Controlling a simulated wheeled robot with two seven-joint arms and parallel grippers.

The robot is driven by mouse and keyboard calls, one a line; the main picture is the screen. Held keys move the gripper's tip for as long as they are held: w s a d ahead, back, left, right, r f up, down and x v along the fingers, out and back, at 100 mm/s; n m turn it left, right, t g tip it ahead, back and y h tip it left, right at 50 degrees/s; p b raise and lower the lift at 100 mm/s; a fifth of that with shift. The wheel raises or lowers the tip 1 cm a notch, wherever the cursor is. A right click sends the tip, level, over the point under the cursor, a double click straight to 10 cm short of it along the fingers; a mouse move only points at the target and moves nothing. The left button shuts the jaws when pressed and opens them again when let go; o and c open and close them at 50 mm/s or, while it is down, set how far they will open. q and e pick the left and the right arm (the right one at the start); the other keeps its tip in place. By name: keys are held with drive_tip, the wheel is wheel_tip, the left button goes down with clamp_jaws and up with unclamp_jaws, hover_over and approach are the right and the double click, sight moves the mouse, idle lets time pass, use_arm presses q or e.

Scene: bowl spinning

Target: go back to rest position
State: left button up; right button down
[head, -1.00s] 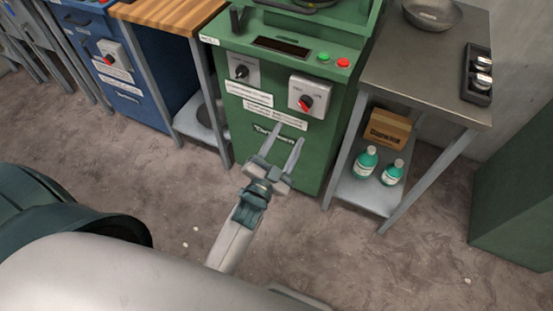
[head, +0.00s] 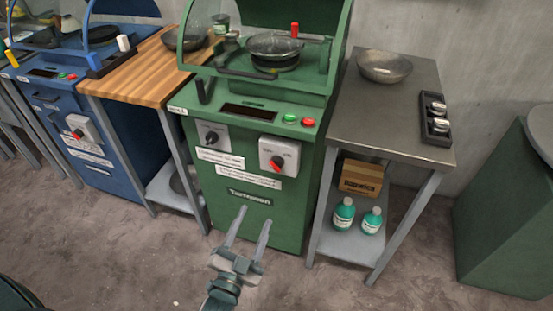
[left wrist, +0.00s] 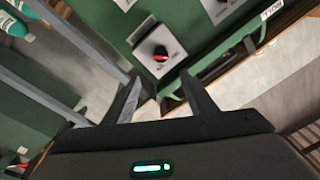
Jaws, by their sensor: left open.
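My left gripper (head: 246,233) is open and empty in the head view, low in front of the green machine (head: 262,205). Its two fingers point up toward the machine's front panel and appear apart from it. In the left wrist view the spread fingers (left wrist: 158,98) show with nothing between them, and the red-pointer switch (left wrist: 160,54) of the green machine is beyond them. My right gripper is not in view.
A steel table (head: 345,125) at right holds a metal bowl (head: 385,66) and a dark tray (head: 436,122). Its lower shelf holds a box and two green bottles. A wooden-topped table (head: 150,68) and a blue machine (head: 85,125) stand left. The floor in front is clear.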

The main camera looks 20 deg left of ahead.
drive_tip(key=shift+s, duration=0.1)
use_arm(q)
drive_tip(key=s+d+f+n+g+p, duration=0.1)
drive_tip(key=s+f+g, duration=0.25)
drive_tip(key=f, duration=0.75)
drive_tip(key=s+d+f+n+g+p, duration=0.15)
drive_tip(key=f+g, duration=0.25)
drive_tip(key=f, duration=0.8)
drive_tip(key=s+a+f+n+g+p, duration=0.2)
drive_tip(key=s+f+g, duration=0.4)
drive_tip(key=s+f, duration=0.9)
drive_tip(key=shift+s+f+h, duration=0.25)
drive_tip(key=shift+s+h, duration=0.05)
drive_tip(key=shift+s, duration=0.3)
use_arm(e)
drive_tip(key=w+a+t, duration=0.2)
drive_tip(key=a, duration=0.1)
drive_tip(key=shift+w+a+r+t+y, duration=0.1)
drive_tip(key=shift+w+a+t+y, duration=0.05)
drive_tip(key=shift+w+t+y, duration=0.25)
use_arm(q)
drive_tip(key=shift+a+g, duration=0.1)
drive_tip(key=shift+g, duration=0.15)
